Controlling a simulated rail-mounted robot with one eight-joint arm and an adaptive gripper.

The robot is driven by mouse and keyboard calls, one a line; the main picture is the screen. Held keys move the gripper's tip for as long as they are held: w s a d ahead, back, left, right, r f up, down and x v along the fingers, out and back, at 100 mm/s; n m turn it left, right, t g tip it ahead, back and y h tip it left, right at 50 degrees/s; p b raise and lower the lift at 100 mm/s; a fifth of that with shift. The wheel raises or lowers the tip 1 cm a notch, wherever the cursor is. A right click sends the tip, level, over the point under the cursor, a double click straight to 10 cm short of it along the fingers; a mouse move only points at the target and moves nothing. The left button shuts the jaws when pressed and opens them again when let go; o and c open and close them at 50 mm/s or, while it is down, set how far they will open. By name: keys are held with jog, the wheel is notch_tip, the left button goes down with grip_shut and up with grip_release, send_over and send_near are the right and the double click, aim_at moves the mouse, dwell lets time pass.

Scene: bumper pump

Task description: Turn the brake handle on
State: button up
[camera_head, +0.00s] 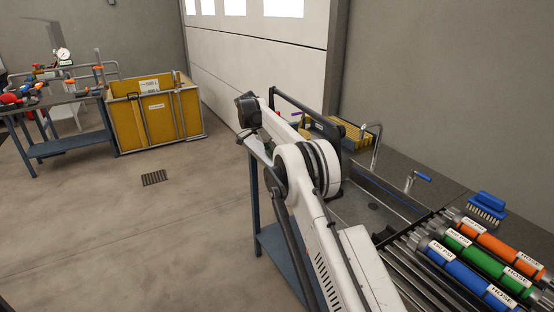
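I cannot clearly pick out a brake handle. A yellow cart (123,128) with a metal frame stands on the floor at the left, with white labels and thin upright bars on its front. A small blue-ended lever (423,177) stands on the sink bench at the right; I cannot tell whether it is the brake handle. My white arm reaches up from the bottom right toward the middle, ending in a dark joint. I cannot make out gripper fingers there.
A sink bench (435,193) on the right carries a blue brush (487,207) and labelled orange, green and blue hoses (455,272). A yellow basket (345,133) sits behind my arm. A cluttered workbench (72,144) stands at far left. The floor between is open, with a small drain (154,178).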

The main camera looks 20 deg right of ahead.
jog(key=v, duration=0.6)
jog(key=shift+r, duration=0.15)
